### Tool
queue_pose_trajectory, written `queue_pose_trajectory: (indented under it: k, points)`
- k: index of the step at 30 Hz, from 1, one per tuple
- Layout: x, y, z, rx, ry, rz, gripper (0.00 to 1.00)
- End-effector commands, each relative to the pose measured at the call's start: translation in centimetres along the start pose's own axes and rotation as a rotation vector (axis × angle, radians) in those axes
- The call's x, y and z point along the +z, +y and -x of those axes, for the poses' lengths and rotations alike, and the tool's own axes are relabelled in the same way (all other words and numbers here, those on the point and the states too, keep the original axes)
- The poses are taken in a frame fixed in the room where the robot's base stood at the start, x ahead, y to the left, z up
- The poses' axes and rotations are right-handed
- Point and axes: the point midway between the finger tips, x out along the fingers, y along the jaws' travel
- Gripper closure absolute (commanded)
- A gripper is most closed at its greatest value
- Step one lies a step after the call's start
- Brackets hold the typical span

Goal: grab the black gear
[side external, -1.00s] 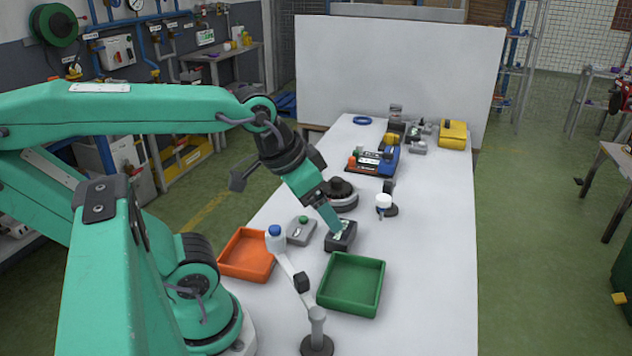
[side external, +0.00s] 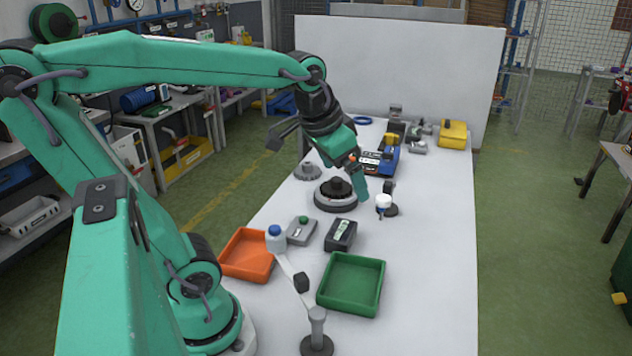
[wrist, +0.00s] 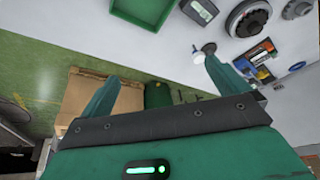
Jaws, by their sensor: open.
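The black gear (side external: 336,187) sits on a round grey turntable (side external: 334,205) in the middle of the white table. In the wrist view the gear (wrist: 249,19) is at the upper right, outside the space between the fingers. My gripper (side external: 361,187) is in the air just right of the gear in the side view; its exact height is hard to tell. In the wrist view my gripper (wrist: 162,88) has its two fingers spread apart with nothing between them.
A white-capped item on a dark base (side external: 384,205) stands close right of my gripper. A black box (side external: 341,235), a grey button box (side external: 301,230), an orange tray (side external: 247,255) and a green tray (side external: 351,284) lie nearer. A grey domed part (side external: 307,171) and several tools are farther back.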

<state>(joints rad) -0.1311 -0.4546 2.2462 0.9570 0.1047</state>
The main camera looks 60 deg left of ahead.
Motion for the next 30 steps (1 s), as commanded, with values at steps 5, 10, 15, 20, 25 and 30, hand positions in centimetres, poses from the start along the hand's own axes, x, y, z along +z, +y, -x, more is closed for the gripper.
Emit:
queue_pose_trajectory:
  k: [5,10,15,20,25,30]
  points:
    - [-2.9,-2.2,-1.0,-0.015,-0.047,0.012,0.00]
    - [-5.4,-4.5,-2.2,-0.026,-0.088,0.020,0.00]
    - [-7.6,-7.2,-3.8,-0.032,-0.129,0.028,0.00]
    - [-9.3,-9.8,-5.6,-0.035,-0.169,0.037,0.00]
    - [-10.7,-13.0,-7.8,-0.034,-0.209,0.048,0.00]
    - [-11.6,-16.2,-10.3,-0.030,-0.248,0.058,0.00]
